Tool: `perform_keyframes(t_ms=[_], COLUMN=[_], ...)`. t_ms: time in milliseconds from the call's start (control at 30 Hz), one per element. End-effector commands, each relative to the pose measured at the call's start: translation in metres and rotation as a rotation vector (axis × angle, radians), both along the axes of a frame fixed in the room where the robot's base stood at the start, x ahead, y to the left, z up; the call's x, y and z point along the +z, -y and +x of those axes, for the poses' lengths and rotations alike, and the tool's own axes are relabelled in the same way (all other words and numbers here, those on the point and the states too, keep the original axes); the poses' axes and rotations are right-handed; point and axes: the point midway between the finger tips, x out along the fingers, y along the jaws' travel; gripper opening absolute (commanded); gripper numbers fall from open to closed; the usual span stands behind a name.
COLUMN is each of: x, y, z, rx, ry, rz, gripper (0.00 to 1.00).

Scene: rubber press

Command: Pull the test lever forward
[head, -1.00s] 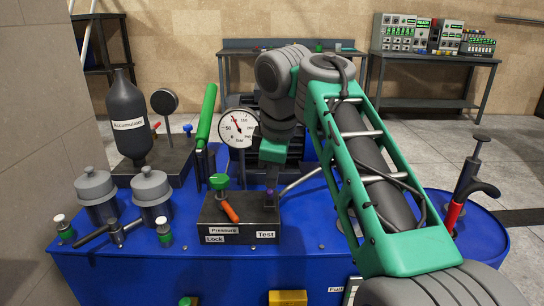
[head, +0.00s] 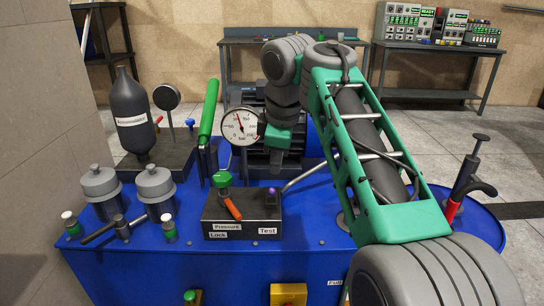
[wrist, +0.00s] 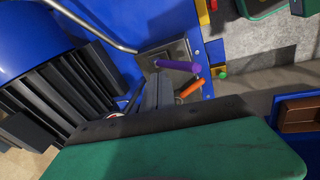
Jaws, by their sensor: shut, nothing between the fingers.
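The test lever has a purple grip (head: 271,193) and stands on the right part of a black control box (head: 218,213), behind the "Test" label. In the wrist view its purple rod (wrist: 178,66) lies just beyond my fingertips, seemingly apart from them. My gripper (head: 276,168) is shut and empty, pointing down. In the head view it appears above and behind the lever. In the wrist view the shut fingers (wrist: 155,88) point toward the box. The lever's lower end is hard to make out, and its exact tilt cannot be told.
An orange-handled lever (head: 232,208) stands left on the same box. A pressure gauge (head: 240,127) is close left of my gripper. A bent metal pipe (head: 303,176) runs to the right. A green handle (head: 208,112) rises at left. The blue top in front is mostly clear.

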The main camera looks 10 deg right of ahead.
Motion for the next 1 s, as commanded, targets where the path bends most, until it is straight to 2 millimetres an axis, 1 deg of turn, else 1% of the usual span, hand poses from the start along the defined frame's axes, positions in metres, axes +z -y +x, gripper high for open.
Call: perform_keyframes(t_ms=[33, 200, 333, 467, 867, 967, 1000], x=[0.026, 0.064, 0.085, 0.094, 0.095, 0.105, 0.110], y=[0.002, 0.000, -0.002, -0.003, -0.004, -0.009, -0.012], z=[-0.004, -0.025, -0.038, -0.045, -0.048, -0.054, -0.059], rx=[-0.003, -0.001, 0.000, 0.001, -0.006, -0.076, -0.136], ry=[0.006, 0.009, 0.009, 0.010, 0.011, 0.002, -0.005], rz=[0.000, 0.000, 0.001, 0.001, 0.006, 0.049, 0.082], gripper=[0.00, 0.00, 0.00, 0.00, 0.00, 0.00, 0.00])
